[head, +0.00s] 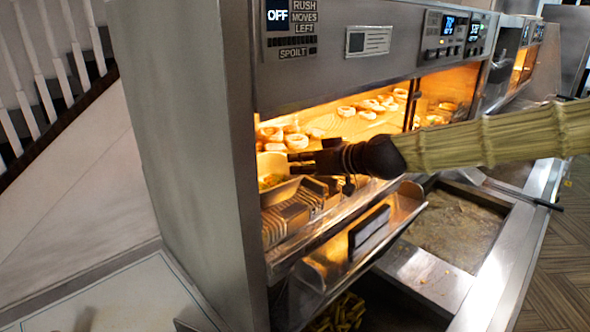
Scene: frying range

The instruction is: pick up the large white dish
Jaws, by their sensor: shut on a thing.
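The large white dish (281,193) is at the left end of the warm-lit cabinet, with some greenish-orange food in it. My gripper (292,162) reaches in from the right, and its dark fingers are shut at the dish's right rim. The fingers hide part of that rim. The dish looks roughly level. I cannot tell whether it rests on the shelf or is held just above it.
Stacked brown cartons (285,222) stand just in front of the dish. Several onion rings (375,104) lie deeper in the cabinet. The metal cabinet side (190,150) closes off the left. A sloped metal ledge (330,262) and a fryer vat (455,226) lie below.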

